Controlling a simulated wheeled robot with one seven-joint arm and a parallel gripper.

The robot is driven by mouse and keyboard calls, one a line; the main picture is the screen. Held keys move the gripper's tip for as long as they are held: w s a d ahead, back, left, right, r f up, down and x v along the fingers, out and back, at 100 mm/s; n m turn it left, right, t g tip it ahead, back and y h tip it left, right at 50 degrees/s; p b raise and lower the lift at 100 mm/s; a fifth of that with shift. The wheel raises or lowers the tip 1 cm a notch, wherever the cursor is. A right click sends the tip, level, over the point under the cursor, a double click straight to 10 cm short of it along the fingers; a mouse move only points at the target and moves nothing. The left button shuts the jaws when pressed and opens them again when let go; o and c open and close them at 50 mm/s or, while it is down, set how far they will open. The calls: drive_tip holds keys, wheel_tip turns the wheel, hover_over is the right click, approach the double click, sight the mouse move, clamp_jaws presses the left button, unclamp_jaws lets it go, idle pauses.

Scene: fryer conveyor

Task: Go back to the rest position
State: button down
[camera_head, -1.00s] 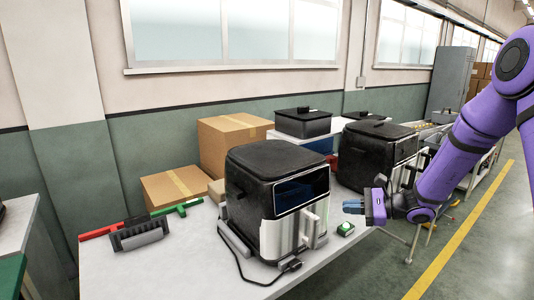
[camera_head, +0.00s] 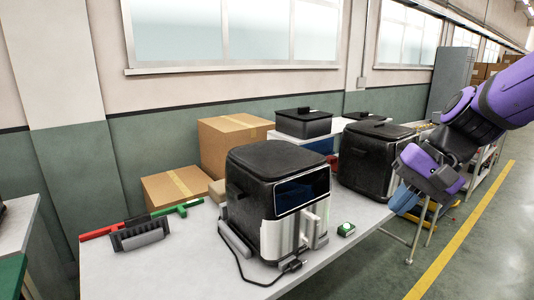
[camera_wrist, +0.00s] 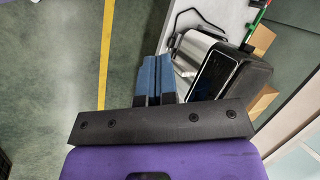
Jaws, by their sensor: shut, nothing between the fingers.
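My gripper (camera_head: 404,200) is at the right in the head view, past the right front edge of the table, with its blue fingers pointing down and left. In the wrist view its two blue fingers (camera_wrist: 158,78) lie side by side, shut and empty. My purple arm reaches in from the right edge. The nearest black and silver air fryer (camera_head: 278,205) stands on the table left of my gripper, apart from it. It also shows in the wrist view (camera_wrist: 218,72), beyond the fingers.
The white table (camera_head: 180,270) carries a second black fryer (camera_head: 368,160), cardboard boxes (camera_head: 230,140), a small green-and-white box (camera_head: 346,229), a grey rack (camera_head: 140,236) and red and green bars. A yellow line (camera_head: 462,245) marks the clear floor at right.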

drive_tip(key=s+d+r+n+t+h, duration=0.4)
drive_tip(key=s+d, duration=0.3)
drive_tip(key=s, duration=0.5)
drive_tip(key=shift+r+t+h, duration=0.3)
drive_tip(key=shift+r+h, duration=0.25)
drive_tip(key=shift+h, duration=0.35)
